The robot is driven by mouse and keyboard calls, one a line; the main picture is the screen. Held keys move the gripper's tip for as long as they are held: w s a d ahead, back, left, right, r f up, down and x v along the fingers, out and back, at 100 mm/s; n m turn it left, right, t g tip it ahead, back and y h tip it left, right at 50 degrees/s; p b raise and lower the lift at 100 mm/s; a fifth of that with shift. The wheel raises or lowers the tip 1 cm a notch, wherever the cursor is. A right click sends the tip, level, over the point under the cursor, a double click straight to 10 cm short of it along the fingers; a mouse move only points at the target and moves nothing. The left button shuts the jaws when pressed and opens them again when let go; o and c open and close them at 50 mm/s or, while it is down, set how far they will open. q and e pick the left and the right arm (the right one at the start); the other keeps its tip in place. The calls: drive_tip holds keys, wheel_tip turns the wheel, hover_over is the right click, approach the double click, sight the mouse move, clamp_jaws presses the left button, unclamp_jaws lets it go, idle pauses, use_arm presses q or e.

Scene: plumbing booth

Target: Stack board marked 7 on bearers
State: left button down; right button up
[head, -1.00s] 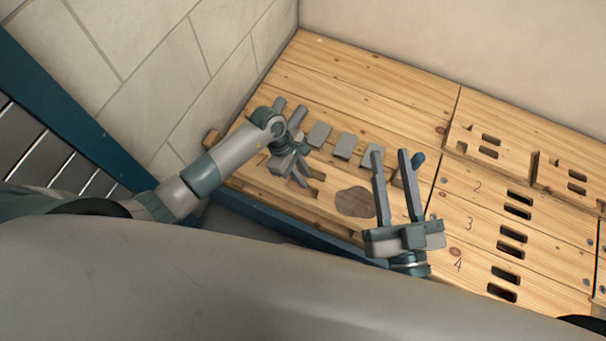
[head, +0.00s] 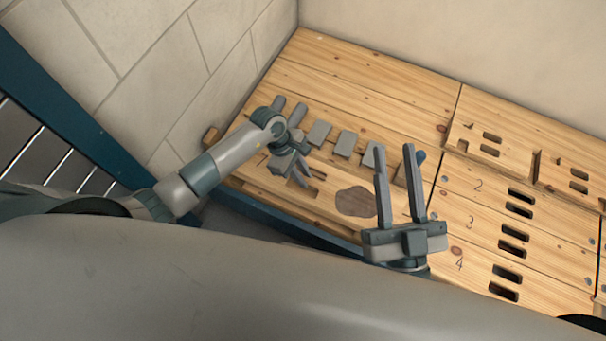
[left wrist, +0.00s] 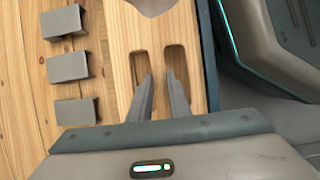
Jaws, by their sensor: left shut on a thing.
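A pale wooden board (head: 322,204) with a dark oval patch lies at the front of the bench; a faint mark like a 7 shows beside my left gripper. The same board (left wrist: 120,50) shows two slots in the left wrist view. My left gripper (head: 305,182) has its fingers at these slots and is shut on the wood between them; the fingertips are partly hidden. My right gripper (head: 394,150) is open and empty, above the board's right end. I cannot make out the bearers for certain.
To the right lie slotted boards marked 2, 3 and 4 (head: 480,225). Further slotted pieces (head: 485,142) are behind them. Walls close the left and back.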

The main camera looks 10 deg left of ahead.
use_arm(q)
drive_tip(key=shift+f+b, duration=1.6)
drive_tip(key=shift+f, duration=0.1)
idle(1.4)
drive_tip(key=c, duration=1.6)
unclamp_jaws()
drive_tip(key=shift+o, duration=0.2)
drive_tip(key=shift+f, duration=0.1)
drive_tip(key=shift+p+v, duration=2.5)
drive_tip(key=shift+v, duration=1.35)
drive_tip(key=shift+d, duration=0.15)
